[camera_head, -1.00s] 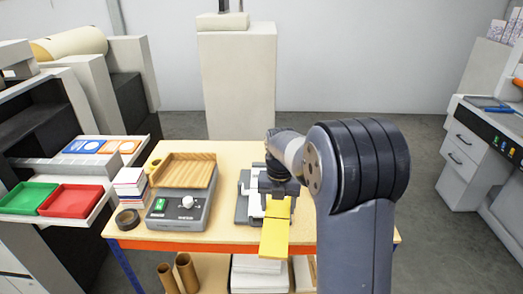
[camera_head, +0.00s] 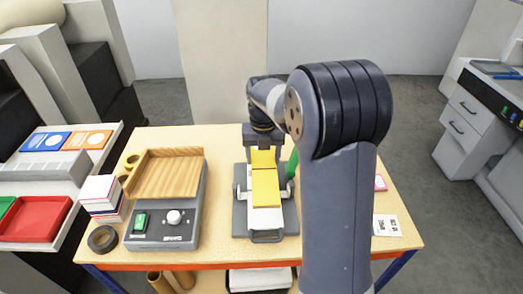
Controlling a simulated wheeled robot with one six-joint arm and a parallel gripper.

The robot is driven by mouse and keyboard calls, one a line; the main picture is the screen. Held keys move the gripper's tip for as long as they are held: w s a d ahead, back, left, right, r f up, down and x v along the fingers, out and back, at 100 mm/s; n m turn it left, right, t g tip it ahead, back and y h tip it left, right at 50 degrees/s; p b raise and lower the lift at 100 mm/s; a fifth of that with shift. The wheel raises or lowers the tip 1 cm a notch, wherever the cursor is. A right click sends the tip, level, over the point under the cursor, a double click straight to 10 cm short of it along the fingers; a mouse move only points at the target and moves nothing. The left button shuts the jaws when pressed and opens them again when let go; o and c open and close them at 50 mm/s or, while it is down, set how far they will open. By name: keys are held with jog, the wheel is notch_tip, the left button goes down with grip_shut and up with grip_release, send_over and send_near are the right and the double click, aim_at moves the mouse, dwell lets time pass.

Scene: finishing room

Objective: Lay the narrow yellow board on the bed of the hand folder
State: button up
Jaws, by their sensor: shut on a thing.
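The narrow yellow board (camera_head: 266,190) lies lengthwise over the white bed of the hand folder (camera_head: 266,220), with a line across it partway along. I cannot tell whether its underside touches the bed. My gripper (camera_head: 263,146) is at the board's far end, shut on it and pointing down; its fingertips are partly hidden. The hand folder has a grey base and a handle at its near end, and stands on the table near the front edge.
A grey machine with a wooden tray (camera_head: 168,174) stands left of the folder. A card stack (camera_head: 99,194) and dark tape roll (camera_head: 102,239) are farther left. A green object (camera_head: 292,163) is close right of the folder, partly behind my arm. A white card (camera_head: 387,225) lies at right.

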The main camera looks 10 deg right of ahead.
notch_tip(320, 180, down, 8)
jog(key=b, duration=0.5)
jog(key=shift+b, duration=0.3)
jog(key=shift+f, duration=0.35)
jog(key=shift+f, duration=0.1)
jog(key=shift+f+b, duration=0.3)
jog(key=shift+b, duration=0.05)
jog(key=o, duration=1.1)
jog(key=shift+c, duration=0.2)
notch_tip(320, 180, up, 11)
jog(key=shift+f+b, duration=0.1)
jog(key=shift+b, duration=0.3)
